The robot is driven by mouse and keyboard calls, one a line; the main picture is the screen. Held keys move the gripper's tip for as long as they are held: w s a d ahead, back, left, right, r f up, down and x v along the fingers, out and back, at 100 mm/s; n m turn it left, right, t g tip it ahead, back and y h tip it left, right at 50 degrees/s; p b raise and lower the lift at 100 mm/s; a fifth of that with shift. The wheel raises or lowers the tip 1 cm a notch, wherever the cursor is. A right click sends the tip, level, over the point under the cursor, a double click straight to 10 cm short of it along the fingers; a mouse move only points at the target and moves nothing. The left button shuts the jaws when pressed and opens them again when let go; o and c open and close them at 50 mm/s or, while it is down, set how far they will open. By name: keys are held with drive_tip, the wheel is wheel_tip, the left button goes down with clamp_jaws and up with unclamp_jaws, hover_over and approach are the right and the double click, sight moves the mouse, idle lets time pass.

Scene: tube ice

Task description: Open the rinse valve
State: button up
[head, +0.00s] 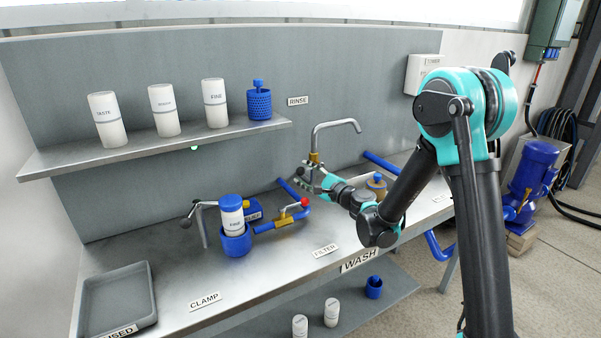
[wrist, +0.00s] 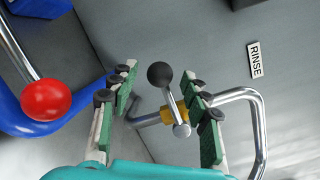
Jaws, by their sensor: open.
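The rinse valve is a tap with a curved steel spout (head: 338,124) and a brass body (head: 314,157), on the back panel right of the RINSE label (head: 298,101). In the wrist view its brass part (wrist: 177,115) carries a steel lever ending in a black ball knob (wrist: 160,74). My gripper (wrist: 163,100) is open, with green-padded fingers to either side of the lever in the picture. I see gaps between the lever and both fingers. In the head view my gripper (head: 318,184) is just in front of the tap, and the lever is hard to make out.
A blue pipe with a red-knobbed valve (head: 304,202) lies left of my gripper; its red ball (wrist: 46,99) is close at left in the wrist view. A white canister in a blue holder (head: 235,240) stands left of that. A shelf (head: 60,163) holds several containers.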

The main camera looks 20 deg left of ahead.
drive_tip(key=shift+x, duration=1.3)
drive_tip(key=shift+c, duration=0.4)
clamp_jaws()
